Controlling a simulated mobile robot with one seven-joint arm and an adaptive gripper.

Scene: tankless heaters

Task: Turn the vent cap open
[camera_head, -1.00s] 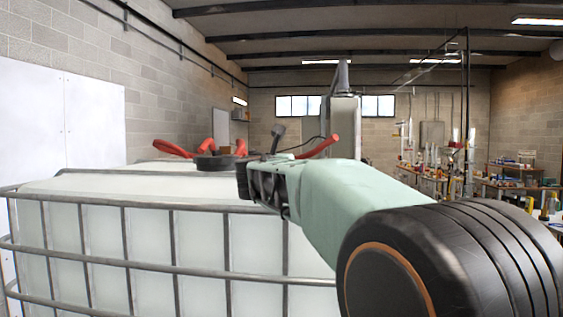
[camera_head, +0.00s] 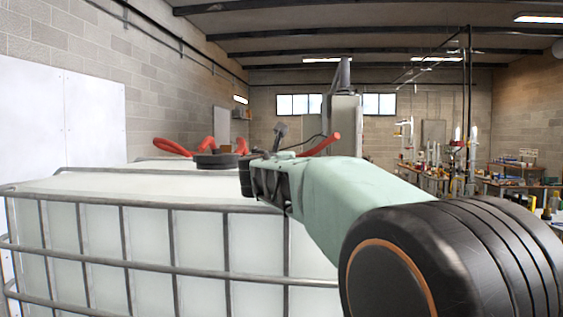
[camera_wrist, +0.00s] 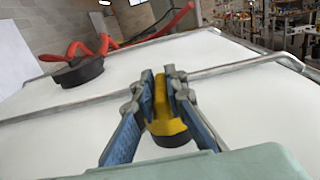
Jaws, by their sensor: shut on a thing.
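The vent cap (camera_wrist: 168,118) shows in the wrist view as a yellow grip on a dark round base, on top of the white tank (camera_wrist: 235,100). My gripper (camera_wrist: 164,84) has its two blue-padded fingers on either side of the yellow grip, shut on it. The base of the cap is partly hidden by the right finger. In the head view my gripper (camera_head: 247,177) is at the tank top (camera_head: 120,187), and my arm hides the cap.
A large black round lid (camera_wrist: 78,71) sits on the tank to the left, with a red hose (camera_wrist: 105,47) behind it. Metal cage bars (camera_head: 150,205) run around and across the tank. Workbenches (camera_head: 515,185) stand far off to the right.

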